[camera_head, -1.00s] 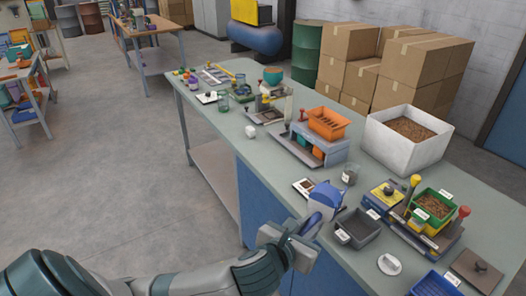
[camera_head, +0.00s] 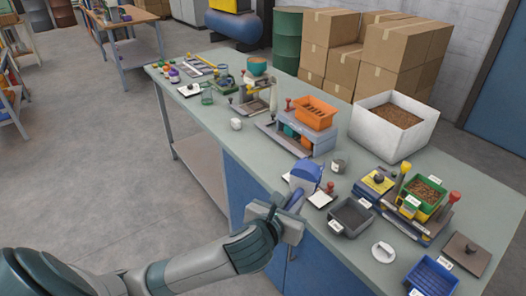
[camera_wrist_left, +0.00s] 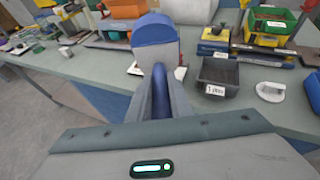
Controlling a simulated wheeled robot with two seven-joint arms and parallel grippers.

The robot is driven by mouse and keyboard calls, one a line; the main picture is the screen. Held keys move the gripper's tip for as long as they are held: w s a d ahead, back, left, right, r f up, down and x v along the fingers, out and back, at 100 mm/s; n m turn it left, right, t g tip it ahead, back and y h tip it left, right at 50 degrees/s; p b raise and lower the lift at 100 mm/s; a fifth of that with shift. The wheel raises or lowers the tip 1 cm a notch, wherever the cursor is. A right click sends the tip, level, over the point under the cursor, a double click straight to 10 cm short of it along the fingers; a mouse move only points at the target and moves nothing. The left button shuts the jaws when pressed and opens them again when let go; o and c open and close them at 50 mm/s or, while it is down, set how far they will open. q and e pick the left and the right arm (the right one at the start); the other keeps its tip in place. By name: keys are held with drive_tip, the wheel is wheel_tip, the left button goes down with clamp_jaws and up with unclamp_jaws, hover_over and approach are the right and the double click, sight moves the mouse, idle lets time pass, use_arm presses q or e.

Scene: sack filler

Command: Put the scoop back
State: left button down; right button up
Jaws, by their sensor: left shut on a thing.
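The scoop (camera_head: 306,174), with a blue rim, a pale body and a dark blue handle, is held by my left gripper (camera_head: 288,206) over the near edge of the bench. In the left wrist view the scoop (camera_wrist_left: 154,32) points away from me, and its handle (camera_wrist_left: 159,92) is between the two fingers of my left gripper (camera_wrist_left: 160,100). The gripper is shut on the handle. The scoop hides part of a white plate with dark stuff on the bench behind it. My right gripper is not in view.
A grey bin (camera_head: 351,217) stands just right of the scoop, with a white round lid-like piece (camera_head: 383,252) and a blue tray (camera_head: 434,277) further right.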

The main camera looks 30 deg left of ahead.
use_arm(q)
drive_tip(key=w+a+r+n+g+y+p, duration=0.1)
drive_tip(key=w+a+r+n+y, duration=0.15)
drive_tip(key=w+a, duration=0.35)
drive_tip(key=w+a+r+n+g+y+p, duration=0.1)
drive_tip(key=w+a+r+n+y, duration=0.15)
drive_tip(key=w+a, duration=0.4)
drive_tip(key=w+a+f+n+g+y+p, duration=0.2)
drive_tip(key=w+a+f+n+y, duration=0.1)
drive_tip(key=w+a, duration=0.4)
drive_tip(key=w+f, duration=0.1)
drive_tip(key=w, duration=0.2)
drive_tip(key=shift+a+f+y, duration=0.2)
drive_tip(key=shift+f+y, duration=0.1)
drive_tip(key=shift+y, duration=0.1)
drive_tip(key=shift+w, duration=0.1)
wheel_tip(320, 180, down, 5)
drive_tip(key=shift+p, duration=0.35)
drive_tip(key=shift+f, duration=0.65)
